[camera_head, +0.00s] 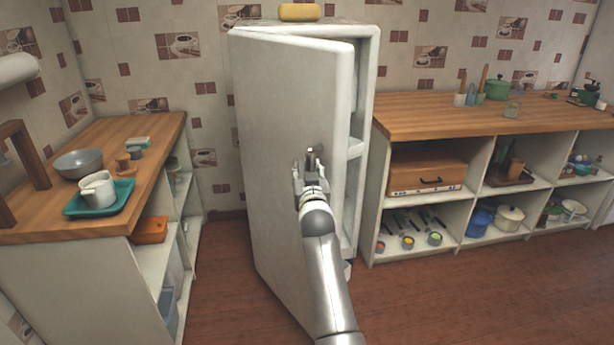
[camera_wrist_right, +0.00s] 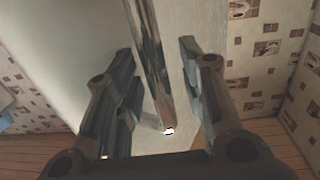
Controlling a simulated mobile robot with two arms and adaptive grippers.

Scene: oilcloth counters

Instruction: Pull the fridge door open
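The white fridge (camera_head: 372,60) stands against the back wall. Its door (camera_head: 275,130) is partly open, swung out from the left side, and a strip of the interior with shelf edges shows at its right. My right gripper (camera_head: 311,165) is at the door's front, by its handle. In the right wrist view, the metal handle bar (camera_wrist_right: 148,60) runs between the two fingers of my right gripper (camera_wrist_right: 158,75). Gaps show on both sides of the bar, so the fingers are open around it. My left gripper is not in view.
A wooden-topped counter (camera_head: 150,150) with a teal tray (camera_head: 122,187) stands at the left. A long counter (camera_head: 420,112) with open shelves stands right of the fridge. A yellow item (camera_head: 299,12) lies on the fridge. Bare floor (camera_head: 225,285) lies between left counter and door.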

